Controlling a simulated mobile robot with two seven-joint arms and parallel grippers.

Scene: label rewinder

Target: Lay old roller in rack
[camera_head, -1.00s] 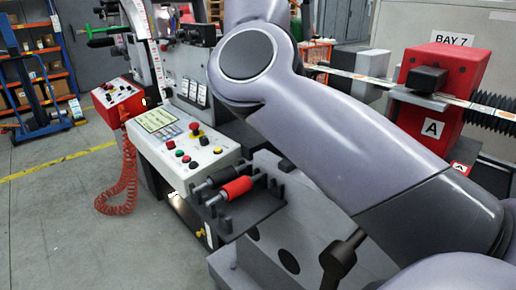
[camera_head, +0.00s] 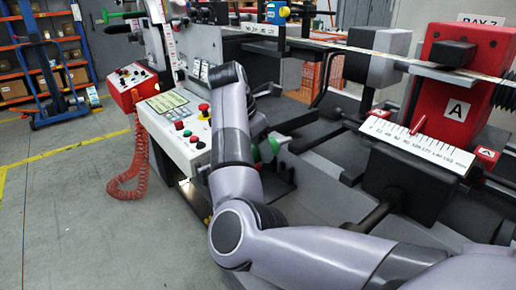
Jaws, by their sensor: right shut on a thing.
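My right arm comes in from the bottom right, bends at the elbow and rises in front of the machine. Its gripper (camera_head: 264,138) is low behind the forearm and mostly hidden. It is shut on the old roller, of which a green part (camera_head: 274,144) seems to show beside the forearm. The dark rack (camera_head: 279,182) is mostly hidden behind my arm; only its right part shows, below the gripper. The red and dark rollers in it are hidden. I cannot tell whether the held roller touches the rack. My left gripper is not in view.
The control panel (camera_head: 178,122) with buttons stands left of my forearm. A red box (camera_head: 132,88) with a coiled red hose is further left. A white scale (camera_head: 418,143) and a red block marked A (camera_head: 452,90) are at the right.

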